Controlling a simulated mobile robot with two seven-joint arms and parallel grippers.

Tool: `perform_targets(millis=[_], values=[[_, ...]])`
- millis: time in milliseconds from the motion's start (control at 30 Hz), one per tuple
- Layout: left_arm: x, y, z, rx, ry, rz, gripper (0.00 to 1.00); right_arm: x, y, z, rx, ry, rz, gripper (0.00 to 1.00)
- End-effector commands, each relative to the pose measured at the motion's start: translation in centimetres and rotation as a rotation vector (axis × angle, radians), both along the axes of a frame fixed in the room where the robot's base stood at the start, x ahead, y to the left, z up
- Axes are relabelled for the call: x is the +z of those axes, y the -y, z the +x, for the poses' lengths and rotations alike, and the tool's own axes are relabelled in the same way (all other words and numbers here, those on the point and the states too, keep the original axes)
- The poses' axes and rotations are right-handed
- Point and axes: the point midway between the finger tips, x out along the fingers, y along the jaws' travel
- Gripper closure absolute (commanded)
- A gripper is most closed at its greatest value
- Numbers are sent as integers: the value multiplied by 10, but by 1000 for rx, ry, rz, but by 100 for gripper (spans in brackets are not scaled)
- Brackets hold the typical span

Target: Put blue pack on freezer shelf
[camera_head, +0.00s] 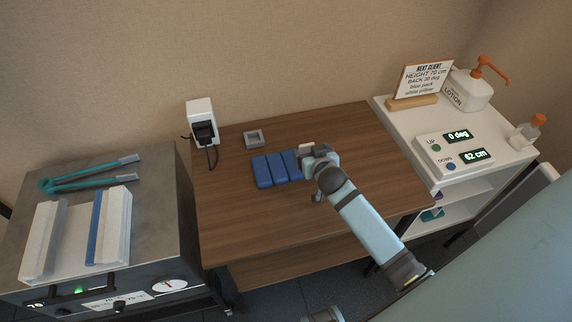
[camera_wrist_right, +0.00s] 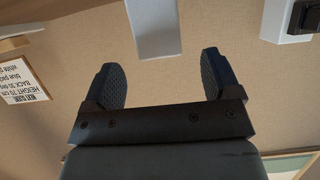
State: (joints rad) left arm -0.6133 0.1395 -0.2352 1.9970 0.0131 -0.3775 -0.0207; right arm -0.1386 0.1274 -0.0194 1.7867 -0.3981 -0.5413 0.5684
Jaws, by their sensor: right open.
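A blue pack (camera_head: 277,169) with several ribbed sections lies flat on the brown wooden table (camera_head: 235,215). My right gripper (camera_head: 306,152) is at the pack's right end in the head view, and part of the pack's right side is hidden there. I cannot tell whether it touches the pack. In the right wrist view my right gripper (camera_wrist_right: 162,82) shows its two dark fingers wide apart, with no pack between them. No freezer shelf can be made out for sure. My left gripper is not seen.
A small grey square dish (camera_head: 254,139) and a white device (camera_head: 201,121) with a cable stand at the back. A metal box (camera_head: 150,165) with teal tongs (camera_head: 90,174) stands left. A white cart (camera_head: 394,119) with a sign (camera_head: 424,79) and a lotion bottle (camera_head: 467,90) stands right.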

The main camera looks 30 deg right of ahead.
Motion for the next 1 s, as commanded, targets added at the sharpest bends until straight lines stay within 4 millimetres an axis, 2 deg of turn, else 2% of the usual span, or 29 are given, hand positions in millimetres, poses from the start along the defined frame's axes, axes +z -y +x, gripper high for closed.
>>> perform_targets(millis=[100,200,467,800,867,1000], values=[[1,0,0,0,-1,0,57,-7,5,16,1,0,-2,17],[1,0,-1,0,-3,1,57,-11,7,24,0,0,-1,17],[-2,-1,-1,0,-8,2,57,-12,7,26,0,0,0,17],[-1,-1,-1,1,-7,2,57,-12,7,26,0,-1,0,95],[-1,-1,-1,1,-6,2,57,-11,7,26,1,1,0,100],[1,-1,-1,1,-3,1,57,-11,7,26,1,1,0,100]])
